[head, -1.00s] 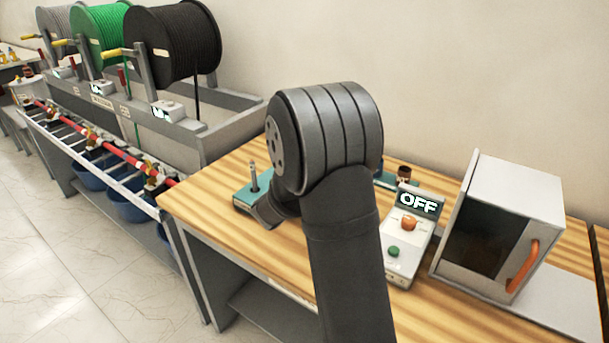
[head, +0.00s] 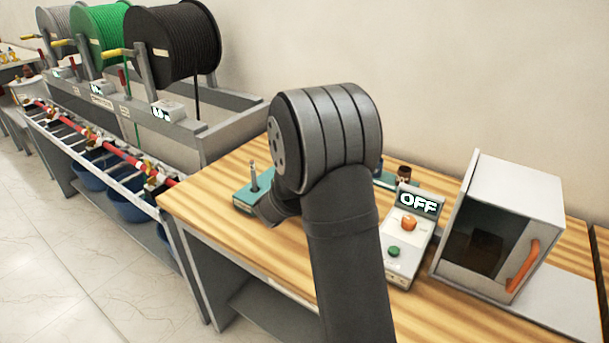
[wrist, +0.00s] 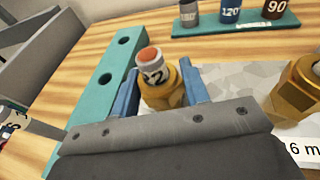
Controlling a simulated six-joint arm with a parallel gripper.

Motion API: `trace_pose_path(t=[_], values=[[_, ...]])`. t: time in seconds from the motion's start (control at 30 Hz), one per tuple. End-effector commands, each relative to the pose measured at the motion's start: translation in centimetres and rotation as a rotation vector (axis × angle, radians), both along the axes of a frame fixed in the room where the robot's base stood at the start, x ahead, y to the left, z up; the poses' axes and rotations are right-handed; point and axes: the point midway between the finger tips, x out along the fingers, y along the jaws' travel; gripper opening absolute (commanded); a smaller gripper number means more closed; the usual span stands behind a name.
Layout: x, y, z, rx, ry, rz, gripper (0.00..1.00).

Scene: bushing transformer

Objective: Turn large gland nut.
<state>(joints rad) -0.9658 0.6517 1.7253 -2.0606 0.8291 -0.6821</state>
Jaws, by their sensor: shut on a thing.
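In the wrist view, a brass-coloured gland nut (wrist: 160,97) with an orange-red top and a dark marked band stands between the two blue fingers of my gripper (wrist: 160,86). My gripper is shut on it, one finger at each side. The marking on the band is only partly readable. A second brass piece (wrist: 299,88) stands to the right, cut by the picture edge, beside a white label reading "6 m". In the head view, my own arm hides the gripper and the nut.
A teal block with holes (wrist: 108,82) lies just left of my gripper. A teal rack (wrist: 236,27) with numbered cylinders stands behind. In the head view, a control box (head: 408,238) showing OFF and a white cabinet (head: 512,190) stand to the right. Cable reels (head: 172,42) stand at the left.

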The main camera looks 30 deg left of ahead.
Motion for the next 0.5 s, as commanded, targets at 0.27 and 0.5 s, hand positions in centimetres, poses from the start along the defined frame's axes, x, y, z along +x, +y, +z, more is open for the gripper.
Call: trace_pose_path(t=[0.27, 0.5], values=[[0.03, -0.01, 0.07, 0.000, -0.001, 0.033, 0.19], [0.00, 0.00, 0.02, 0.000, 0.000, 0.137, 0.19]])
